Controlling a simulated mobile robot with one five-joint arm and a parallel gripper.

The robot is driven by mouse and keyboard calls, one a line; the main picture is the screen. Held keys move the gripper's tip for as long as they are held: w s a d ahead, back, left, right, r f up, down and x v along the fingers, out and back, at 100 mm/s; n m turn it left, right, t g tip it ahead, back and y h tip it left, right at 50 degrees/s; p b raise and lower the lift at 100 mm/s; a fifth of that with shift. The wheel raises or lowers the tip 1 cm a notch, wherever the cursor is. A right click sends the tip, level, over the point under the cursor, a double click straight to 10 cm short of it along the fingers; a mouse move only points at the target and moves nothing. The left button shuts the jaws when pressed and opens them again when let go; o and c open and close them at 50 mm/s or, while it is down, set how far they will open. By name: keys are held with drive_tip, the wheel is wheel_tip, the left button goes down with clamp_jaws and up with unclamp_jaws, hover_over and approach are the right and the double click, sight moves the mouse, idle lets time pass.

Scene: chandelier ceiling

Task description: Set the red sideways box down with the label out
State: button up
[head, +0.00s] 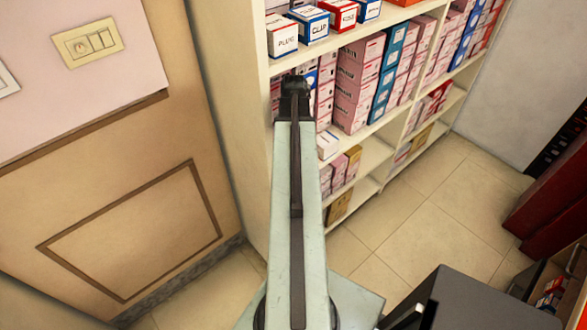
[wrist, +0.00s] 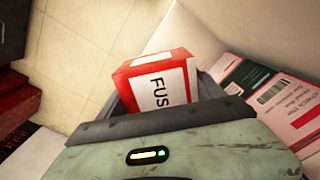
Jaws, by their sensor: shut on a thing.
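A red box (wrist: 160,82) with a white label panel is between the fingers of my gripper (wrist: 166,98) in the wrist view. Its label starts with "FUS" and the letters run sideways. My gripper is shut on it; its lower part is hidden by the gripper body. In the head view my arm reaches to the left end of the cream shelf unit (head: 258,150), and the held box cannot be made out there. A red box with a white label (head: 343,15) stands upright on the top visible shelf, between blue boxes.
A white "PLUG" box (head: 283,42) and a blue "CLIP" box (head: 308,20) stand at that shelf's front edge. Pink boxes (head: 358,85) fill much of the shelf below. A pink box with a barcode (wrist: 285,100) lies right of the held box. Tiled floor (head: 420,225) is clear.

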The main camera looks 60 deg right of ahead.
drive_tip(key=m, duration=0.9)
drive_tip(key=shift+r+m, duration=0.15)
drive_tip(key=shift+m, duration=0.25)
wheel_tip(320, 180, down, 10)
drive_tip(key=b, duration=1)
drive_tip(key=shift+f, duration=0.25)
drive_tip(key=shift+r, duration=0.25)
drive_tip(key=shift+f, duration=0.2)
drive_tip(key=o, duration=1.5)
drive_tip(key=shift+c, duration=0.2)
drive_tip(key=shift+r, duration=0.1)
